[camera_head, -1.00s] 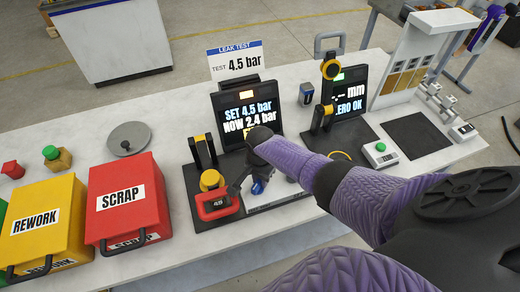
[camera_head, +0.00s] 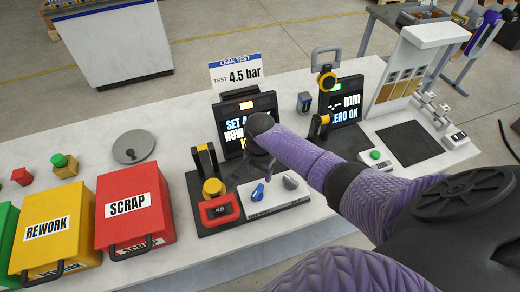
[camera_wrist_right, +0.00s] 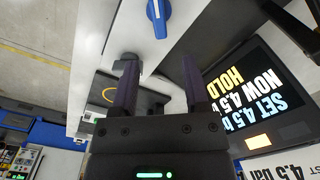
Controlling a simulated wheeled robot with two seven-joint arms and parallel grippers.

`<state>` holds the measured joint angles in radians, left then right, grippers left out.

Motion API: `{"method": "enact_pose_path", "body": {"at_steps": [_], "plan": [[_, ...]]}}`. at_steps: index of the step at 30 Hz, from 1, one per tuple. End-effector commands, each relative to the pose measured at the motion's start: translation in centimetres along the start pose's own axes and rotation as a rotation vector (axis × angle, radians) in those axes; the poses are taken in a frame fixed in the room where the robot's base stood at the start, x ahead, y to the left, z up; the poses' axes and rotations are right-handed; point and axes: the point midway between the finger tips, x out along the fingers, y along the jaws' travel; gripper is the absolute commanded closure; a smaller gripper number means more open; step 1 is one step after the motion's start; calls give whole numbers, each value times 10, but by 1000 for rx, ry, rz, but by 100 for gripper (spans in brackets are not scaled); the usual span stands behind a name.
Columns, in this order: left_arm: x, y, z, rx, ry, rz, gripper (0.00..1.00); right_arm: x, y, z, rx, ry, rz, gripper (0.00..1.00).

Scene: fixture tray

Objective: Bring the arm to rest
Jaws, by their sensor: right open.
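My right arm reaches in from the right in the head view, bent over the leak test station. Its gripper (camera_head: 254,166) hangs there, dark and partly hidden by the wrist, above the white valve panel (camera_head: 283,207). In the right wrist view the gripper (camera_wrist_right: 160,92) shows two dark fingers spread apart with nothing between them. The blue knob (camera_head: 258,193) is on the panel, clear of the fingers; it also shows at the top of the wrist view (camera_wrist_right: 158,18). A grey knob (camera_head: 290,183) is beside it. My left gripper is not in view.
The leak test screen (camera_wrist_right: 253,92) reads SET 4.5, NOW 4.5 and HOLD in the wrist view. A red 45 unit (camera_head: 219,210) stands left of the panel. Red scrap (camera_head: 135,207) and yellow rework (camera_head: 54,225) bins stand at left, a gauge station (camera_head: 340,99) at right.

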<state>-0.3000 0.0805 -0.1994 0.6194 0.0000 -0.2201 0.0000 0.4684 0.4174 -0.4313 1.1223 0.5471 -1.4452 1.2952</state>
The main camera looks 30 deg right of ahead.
Motion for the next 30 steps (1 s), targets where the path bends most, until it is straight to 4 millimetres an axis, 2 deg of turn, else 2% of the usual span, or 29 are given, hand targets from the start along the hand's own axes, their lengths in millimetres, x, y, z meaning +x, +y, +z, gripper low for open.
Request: {"method": "enact_pose_path", "body": {"at_steps": [1,4,17,20,23,24,27,30], "plan": [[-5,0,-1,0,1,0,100,-10,0,0,-1,0,-1,41],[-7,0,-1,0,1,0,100,-16,0,0,0,0,1,41],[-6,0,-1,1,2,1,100,-16,0,1,-4,0,0,41],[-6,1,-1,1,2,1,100,-9,5,22,-134,-5,-15,41],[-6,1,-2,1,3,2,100,-2,20,67,-426,-3,-65,41],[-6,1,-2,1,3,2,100,-3,27,82,-532,6,-89,41],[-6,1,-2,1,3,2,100,-10,44,110,-738,37,-138,41],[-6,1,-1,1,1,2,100,-22,62,129,-900,79,-173,41]]}}
